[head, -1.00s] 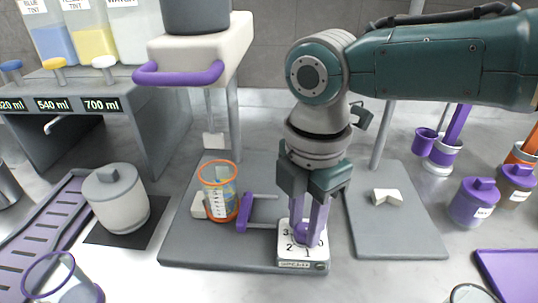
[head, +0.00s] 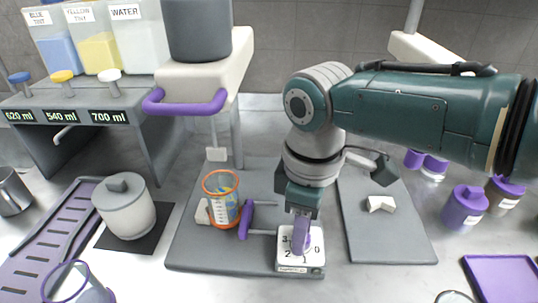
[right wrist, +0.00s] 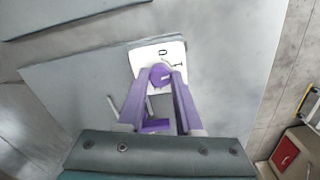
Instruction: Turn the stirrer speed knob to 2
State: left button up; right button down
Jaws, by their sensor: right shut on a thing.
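The stirrer speed knob (right wrist: 161,75) is purple and sits on a white dial plate (head: 313,262) with numbers 0, 1, 2 and 3 around it. The plate is at the front of the grey stirrer base (head: 215,257). My right gripper (head: 299,247) points down with its purple fingers shut on the knob. In the right wrist view the fingertips (right wrist: 162,78) sit on both sides of the knob, and a pale mark shows on its top. The fingers hide most of the knob in the head view, and I cannot tell which number it points to. My left gripper is not in view.
An orange-rimmed beaker (head: 221,198) with a coloured mix stands on the base beside a purple-ended clamp (head: 246,219). A second grey base (head: 400,236) with a white piece (head: 381,204) is at the right. A white lidded pot (head: 126,207) stands at the left.

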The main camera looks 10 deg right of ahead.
jog(key=m+p, duration=0.1)
jog(key=m, duration=0.5)
jog(key=shift+r, duration=0.1)
jog(key=m+p, duration=0.1)
jog(key=m, duration=0.3)
jog(key=shift+m, duration=0.6)
jog(key=c, duration=0.6)
grip_release()
